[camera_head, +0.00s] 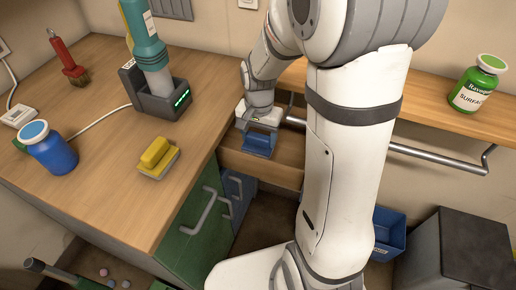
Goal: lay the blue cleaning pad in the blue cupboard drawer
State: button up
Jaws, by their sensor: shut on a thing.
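The blue cleaning pad (259,144) shows below my gripper (258,128), which is shut on it. The pad is at the open wood-coloured drawer (272,172), beside the counter's right end and above the blue cupboard front (239,188). I cannot tell whether the pad touches the drawer floor. My arm crosses the middle of the view and hides the drawer's right part.
A yellow pad (157,157), a blue jar (48,149), a red-handled brush (69,57) and a docked teal device (147,42) stand on the counter. A metal rail (435,160) runs below the right shelf. A blue bin (389,232) stands low right.

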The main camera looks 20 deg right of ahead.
aim_at(259, 148)
notch_tip(259, 148, down, 6)
jog(key=shift+r+b, duration=0.25)
jog(key=shift+b, duration=0.2)
jog(key=shift+w+d+f, duration=0.1)
jog(key=shift+w+f, duration=0.05)
jog(key=shift+f, duration=0.1)
jog(key=shift+f, duration=0.1)
jog(key=shift+f, duration=0.15)
jog(key=o, duration=1)
